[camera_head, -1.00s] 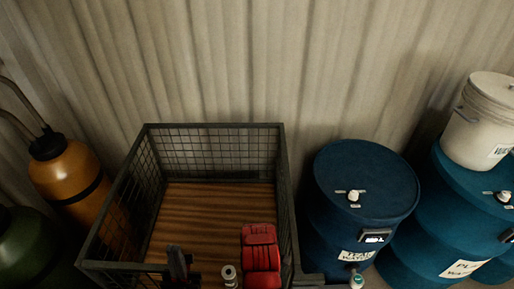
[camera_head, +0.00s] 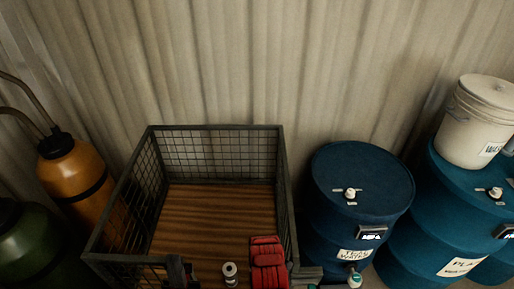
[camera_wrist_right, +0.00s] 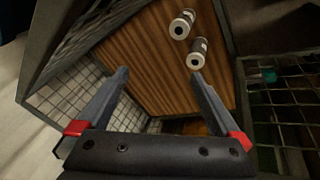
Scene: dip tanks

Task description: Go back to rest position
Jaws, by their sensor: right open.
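My left gripper (camera_head: 180,272) shows as a small dark shape at the bottom edge of the head view, over the near part of the wire-mesh crate (camera_head: 283,190). Its fingers are too dark and cut off to tell whether they are open. My right gripper (camera_wrist_right: 162,95) shows in the right wrist view, its two grey fingers with red bases spread apart and nothing between them. It is above the crate's wooden floor (camera_wrist_right: 150,60). Two white cylinders with dark centres, a farther one (camera_wrist_right: 181,25) and a nearer one (camera_wrist_right: 197,55), are beyond its fingertips.
A red ribbed thing (camera_head: 267,262) is at the crate's near right; I cannot tell what it is. Blue drums (camera_head: 362,180) (camera_head: 450,215) stand right, one bearing a white bucket (camera_head: 478,125). Orange (camera_head: 75,180) and green (camera_head: 30,240) cylinders stand left. A corrugated wall is behind.

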